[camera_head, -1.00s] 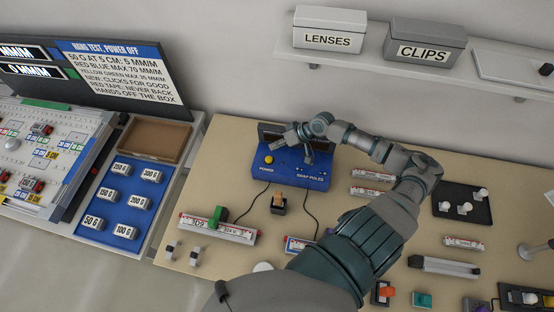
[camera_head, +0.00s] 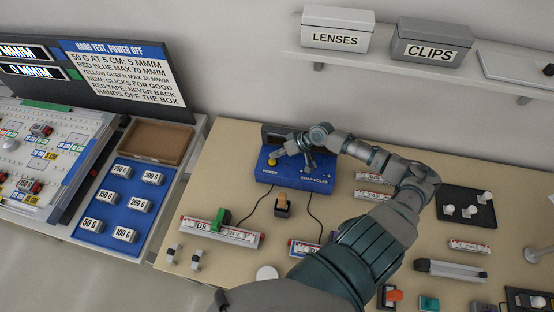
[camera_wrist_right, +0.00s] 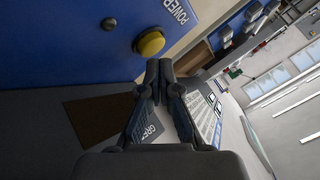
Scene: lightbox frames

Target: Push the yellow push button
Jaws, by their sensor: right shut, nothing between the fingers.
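The blue box (camera_head: 318,181) stands on the beige table, with a dark display strip at its back. Its yellow push button (camera_head: 272,161) sits at the left of its top, above the word POWER. It also shows in the right wrist view as a round yellow cap (camera_wrist_right: 151,43). My right gripper (camera_head: 279,154) is shut and empty, with its fingertips right beside the button in the head view. In the wrist view the shut tips (camera_wrist_right: 158,68) are just below the button. I cannot tell whether they touch it. My left gripper is not in view.
A small dark block with an orange-tan top (camera_head: 283,203) and cables lie in front of the box. A rail with a green block (camera_head: 222,219) is at the front left. A blue weight tray (camera_head: 117,240) is further left. A shelf with LENSES (camera_head: 337,34) and CLIPS (camera_head: 431,45) boxes hangs behind.

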